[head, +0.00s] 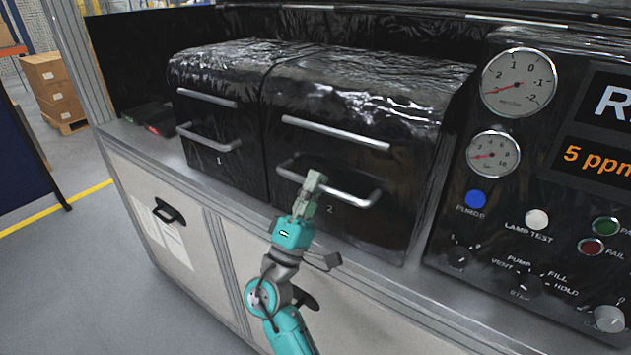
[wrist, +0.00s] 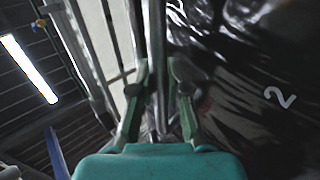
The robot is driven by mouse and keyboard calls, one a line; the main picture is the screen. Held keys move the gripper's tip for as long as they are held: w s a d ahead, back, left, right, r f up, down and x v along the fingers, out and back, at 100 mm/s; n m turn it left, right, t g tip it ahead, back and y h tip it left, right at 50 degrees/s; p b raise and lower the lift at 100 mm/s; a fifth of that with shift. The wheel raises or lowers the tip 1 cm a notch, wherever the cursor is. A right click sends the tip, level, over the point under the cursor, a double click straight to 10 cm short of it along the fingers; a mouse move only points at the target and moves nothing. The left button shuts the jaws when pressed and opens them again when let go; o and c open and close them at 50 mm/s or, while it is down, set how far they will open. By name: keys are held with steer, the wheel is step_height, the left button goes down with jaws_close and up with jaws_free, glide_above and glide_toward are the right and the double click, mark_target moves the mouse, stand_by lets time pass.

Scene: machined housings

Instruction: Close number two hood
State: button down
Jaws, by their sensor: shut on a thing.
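The number two hood (head: 350,115) is the larger black glossy cover in the middle of the bench in the head view. It looks lowered, with its front face down to the bench. It has an upper bar and a lower bar handle (head: 352,200), with a "2" below. My gripper (head: 314,184) is at the left part of the lower handle. In the wrist view my gripper (wrist: 162,80) has its fingers on either side of the metal bar (wrist: 158,50), shut on it. The "2" label (wrist: 280,96) shows at the right there. The fingertips' contact is partly blurred.
The number one hood (head: 215,120) stands directly left, also lowered. A black control panel (head: 540,220) with gauges, knobs and buttons stands close on the right. The bench edge (head: 375,285) runs below the hoods.

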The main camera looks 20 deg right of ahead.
steer(key=shift+a+f, duration=0.1)
steer(key=shift+f, duration=0.25)
steer(key=c, duration=1.3)
jaws_free()
steer(key=shift+w+a+t+y, duration=0.1)
steer(key=shift+t+y, duration=0.2)
steer(key=shift+y, duration=0.1)
steer(key=shift+o, duration=0.8)
steer(key=shift+r+h, duration=0.1)
steer(key=shift+h, duration=0.2)
steer(key=v, duration=1.2)
steer(key=shift+a, duration=0.1)
